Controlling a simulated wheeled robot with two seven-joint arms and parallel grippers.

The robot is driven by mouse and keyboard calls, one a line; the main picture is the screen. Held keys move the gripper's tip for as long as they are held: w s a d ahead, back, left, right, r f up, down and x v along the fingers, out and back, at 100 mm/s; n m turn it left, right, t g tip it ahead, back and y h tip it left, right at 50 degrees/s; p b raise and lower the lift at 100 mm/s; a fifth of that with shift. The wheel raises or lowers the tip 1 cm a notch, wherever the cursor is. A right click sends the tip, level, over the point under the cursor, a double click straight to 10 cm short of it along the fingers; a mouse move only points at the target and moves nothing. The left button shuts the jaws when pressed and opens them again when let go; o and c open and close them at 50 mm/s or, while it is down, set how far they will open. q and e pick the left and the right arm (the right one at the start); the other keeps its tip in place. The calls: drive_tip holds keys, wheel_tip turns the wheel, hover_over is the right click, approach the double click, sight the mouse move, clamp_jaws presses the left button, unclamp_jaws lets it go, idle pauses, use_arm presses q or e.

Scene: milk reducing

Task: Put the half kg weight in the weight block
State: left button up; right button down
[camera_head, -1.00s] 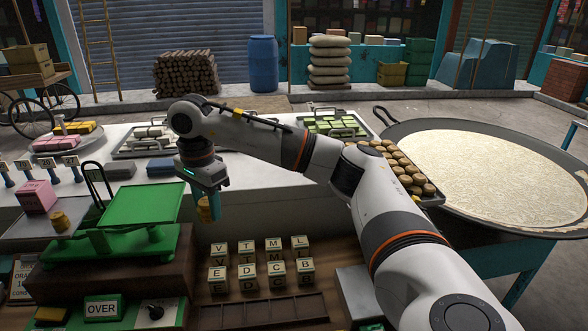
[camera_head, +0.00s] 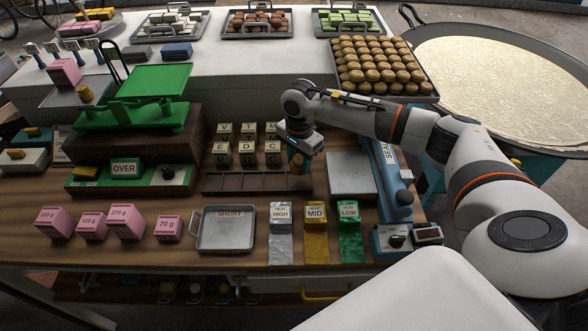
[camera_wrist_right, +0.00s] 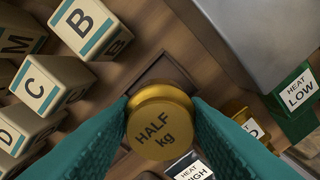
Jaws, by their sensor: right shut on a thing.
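The gold half kg weight (camera_wrist_right: 160,128), marked "HALF kg", is held between the teal fingers of my right gripper (camera_wrist_right: 162,110) in the right wrist view. In the head view my right gripper (camera_head: 299,158) points down, with the weight (camera_head: 297,163) partly hidden at its fingertips. It is over the right end of a dark wooden slotted strip (camera_head: 250,183). A dark square recess (camera_wrist_right: 165,70) shows just behind the weight. I cannot tell whether the weight touches it. No label marks the weight block. My left gripper is not in view.
Letter blocks (camera_head: 221,154) stand left of the gripper. A grey plate (camera_head: 350,178) lies close to its right. The green scale (camera_head: 133,112), with another gold weight (camera_head: 86,94) beside it, is at left. Heat packets (camera_head: 316,215), a "SHORT" tray (camera_head: 225,230) and pink weights (camera_head: 125,222) are in front.

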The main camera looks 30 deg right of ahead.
sight(299, 172)
drive_tip(key=shift+f, duration=0.35)
wheel_tip(299, 172, down, 3)
drive_tip(key=shift+s+f+p, duration=0.15)
drive_tip(key=shift+f+p, duration=0.05)
drive_tip(key=shift+p, duration=0.55)
drive_tip(key=shift+f, duration=0.25)
drive_tip(key=shift+f, duration=0.1)
drive_tip(key=c, duration=1.3)
unclamp_jaws()
drive_tip(key=shift+f+b, duration=0.1)
drive_tip(key=shift+b, duration=0.2)
drive_tip(key=o, duration=0.5)
